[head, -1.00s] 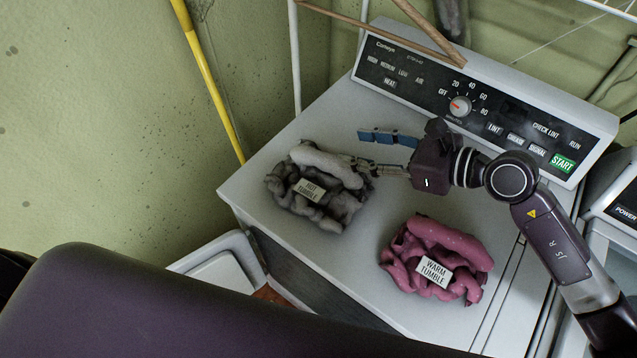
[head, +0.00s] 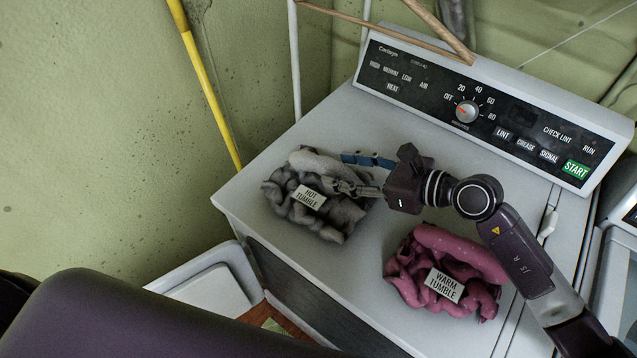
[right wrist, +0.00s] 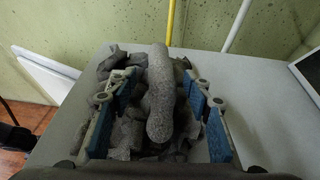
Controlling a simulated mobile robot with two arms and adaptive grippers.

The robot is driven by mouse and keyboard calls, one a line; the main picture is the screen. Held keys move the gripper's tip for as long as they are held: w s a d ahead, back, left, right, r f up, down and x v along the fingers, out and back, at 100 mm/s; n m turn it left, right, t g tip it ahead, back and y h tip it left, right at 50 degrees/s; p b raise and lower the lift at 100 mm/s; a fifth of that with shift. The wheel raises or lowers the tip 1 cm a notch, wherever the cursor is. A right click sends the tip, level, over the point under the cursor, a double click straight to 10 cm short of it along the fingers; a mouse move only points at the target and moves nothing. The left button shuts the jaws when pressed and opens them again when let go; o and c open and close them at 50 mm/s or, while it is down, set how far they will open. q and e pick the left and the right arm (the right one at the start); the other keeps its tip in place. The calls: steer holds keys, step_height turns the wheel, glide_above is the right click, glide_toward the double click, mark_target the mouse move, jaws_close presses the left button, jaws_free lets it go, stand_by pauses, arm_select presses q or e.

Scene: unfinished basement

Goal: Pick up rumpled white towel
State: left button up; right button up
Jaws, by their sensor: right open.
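The rumpled towel (head: 338,211) looks grey-white and lies bunched on the left of the white dryer top, with a "HOT TUMBLE" label on it. My right gripper (head: 340,171) is open at the towel's upper right, its fingers reaching over it. In the right wrist view the towel (right wrist: 160,105) has a thick raised roll between the two blue-padded fingers of the right gripper (right wrist: 160,84). Bare gaps show beside the roll, so the fingers are not closed on it. My left gripper is not in view.
A pink rumpled towel (head: 452,252) labelled "WARM TUMBLE" lies to the right, below my right arm. The dryer's control panel (head: 490,115) rises at the back. A yellow pole (head: 205,85) leans by the wall. The dryer top (head: 330,125) behind the grey-white towel is clear.

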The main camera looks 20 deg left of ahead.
mark_target(331, 168)
steer(key=shift+p+x, duration=0.45)
steer(key=shift+x, duration=1.35)
steer(key=shift+d, duration=0.1)
steer(key=shift+c, duration=0.6)
jaws_close()
